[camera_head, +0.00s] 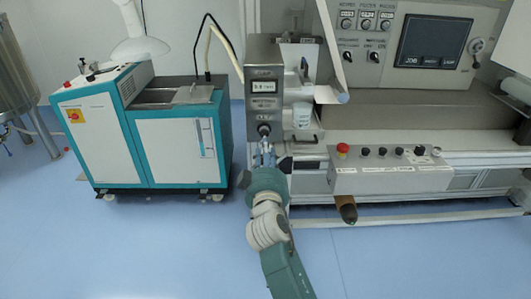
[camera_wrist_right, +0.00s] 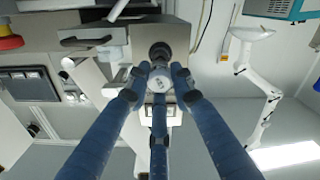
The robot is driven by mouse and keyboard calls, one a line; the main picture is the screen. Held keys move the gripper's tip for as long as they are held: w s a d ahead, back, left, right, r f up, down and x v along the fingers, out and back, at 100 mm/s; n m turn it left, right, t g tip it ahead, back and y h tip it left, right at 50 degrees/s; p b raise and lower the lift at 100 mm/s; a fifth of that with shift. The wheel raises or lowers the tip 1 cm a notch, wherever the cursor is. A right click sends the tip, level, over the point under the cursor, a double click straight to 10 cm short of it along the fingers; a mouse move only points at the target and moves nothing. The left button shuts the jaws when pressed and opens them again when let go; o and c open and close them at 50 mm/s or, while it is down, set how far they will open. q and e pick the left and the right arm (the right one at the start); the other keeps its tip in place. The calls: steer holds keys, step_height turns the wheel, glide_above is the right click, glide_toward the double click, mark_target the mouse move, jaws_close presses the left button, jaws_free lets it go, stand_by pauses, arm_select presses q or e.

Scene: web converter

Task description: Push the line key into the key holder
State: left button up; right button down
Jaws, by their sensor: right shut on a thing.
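My right gripper (camera_head: 264,152) reaches up to the front of a grey metal box. It is shut on the line key (camera_wrist_right: 160,82), whose round silver end shows between the three blue fingers (camera_wrist_right: 158,88) in the wrist view. The key holder, a dark round socket (camera_head: 264,130), is on the lower front of the grey box; it also shows in the wrist view (camera_wrist_right: 160,51), close beside the key. Fingers partly cover the key, and I cannot tell how deep it sits in the holder. My left gripper is not in view.
The grey box (camera_head: 264,108) has a small display (camera_head: 264,87). A white cup (camera_head: 302,115) stands to its right. A control strip with a red button (camera_head: 342,149) is farther right. A teal and white cabinet (camera_head: 150,135) stands left. The blue floor in front is mostly clear.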

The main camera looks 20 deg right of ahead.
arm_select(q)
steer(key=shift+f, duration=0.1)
arm_select(e)
steer(key=shift+w+r, duration=0.2)
steer(key=shift+w, duration=0.15)
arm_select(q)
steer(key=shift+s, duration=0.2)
arm_select(e)
steer(key=shift+w, duration=0.15)
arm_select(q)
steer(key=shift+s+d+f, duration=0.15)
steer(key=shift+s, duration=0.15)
arm_select(e)
steer(key=shift+w, duration=0.25)
steer(key=shift+w+d, duration=0.1)
arm_select(q)
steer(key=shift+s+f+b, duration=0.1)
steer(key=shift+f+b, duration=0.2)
steer(key=shift+b, duration=0.25)
arm_select(e)
steer(key=shift+x, duration=1.1)
